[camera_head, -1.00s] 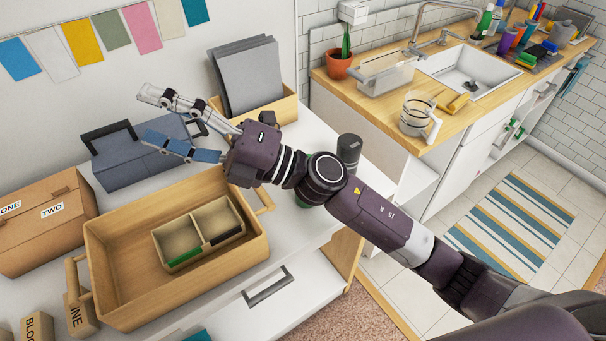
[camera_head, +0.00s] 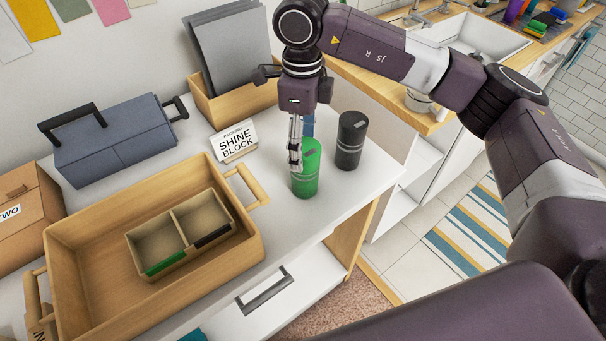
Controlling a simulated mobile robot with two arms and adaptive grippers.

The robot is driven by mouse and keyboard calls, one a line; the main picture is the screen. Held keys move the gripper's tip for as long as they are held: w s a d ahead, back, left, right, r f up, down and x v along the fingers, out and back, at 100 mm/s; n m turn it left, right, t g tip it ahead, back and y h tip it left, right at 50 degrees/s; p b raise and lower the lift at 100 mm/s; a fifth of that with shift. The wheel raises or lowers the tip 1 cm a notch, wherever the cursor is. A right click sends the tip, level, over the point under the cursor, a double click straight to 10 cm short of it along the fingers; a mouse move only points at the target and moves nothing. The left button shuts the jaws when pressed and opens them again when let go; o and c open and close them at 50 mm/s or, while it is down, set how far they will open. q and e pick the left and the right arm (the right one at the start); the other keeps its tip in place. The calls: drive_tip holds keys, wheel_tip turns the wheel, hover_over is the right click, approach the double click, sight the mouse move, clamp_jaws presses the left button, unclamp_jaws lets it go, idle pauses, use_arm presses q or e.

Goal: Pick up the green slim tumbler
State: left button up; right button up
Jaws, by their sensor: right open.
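The green slim tumbler (camera_head: 306,182) stands upright on the white counter, right of the wooden tray. My right gripper (camera_head: 301,150) points down at the tumbler's top from above. Its fingers are open, one in front of the tumbler's upper part and a blue-padded one behind it; I cannot tell whether they touch it. The gripper hides part of the tumbler's top. A black tumbler (camera_head: 350,140) stands upright just to the right and slightly behind. My left gripper is not in view.
A wooden tray (camera_head: 81,204) holds a small two-compartment box (camera_head: 157,243) with green and black front strips. A sign reading "SHINE BLOCK" (camera_head: 235,141), a grey-blue toolbox (camera_head: 117,140) and a wooden file holder (camera_head: 233,104) stand behind. The counter's right edge is close to the tumblers.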

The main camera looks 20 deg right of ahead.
sight(305, 172)
drive_tip(key=shift+s+a+f, duration=0.1)
drive_tip(key=shift+s+f, duration=0.05)
drive_tip(key=shift+f, duration=0.25)
drive_tip(key=shift+s+f, duration=0.1)
drive_tip(key=f+p, duration=0.1)
drive_tip(key=f, duration=0.1)
drive_tip(key=f+p, duration=0.1)
drive_tip(key=f, duration=0.1)
drive_tip(key=f+p, duration=0.1)
drive_tip(key=f, duration=0.2)
drive_tip(key=shift+s+d, duration=0.25)
drive_tip(key=shift+w+f, duration=0.1)
drive_tip(key=shift+f, duration=0.2)
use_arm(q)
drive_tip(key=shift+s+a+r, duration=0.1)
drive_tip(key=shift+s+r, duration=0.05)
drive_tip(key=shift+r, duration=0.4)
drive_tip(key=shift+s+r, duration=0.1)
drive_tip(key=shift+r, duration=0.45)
use_arm(e)
drive_tip(key=shift+c, duration=0.5)
drive_tip(key=c, duration=1.3)
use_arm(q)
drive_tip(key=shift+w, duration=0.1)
use_arm(e)
drive_tip(key=shift+c, duration=0.3)
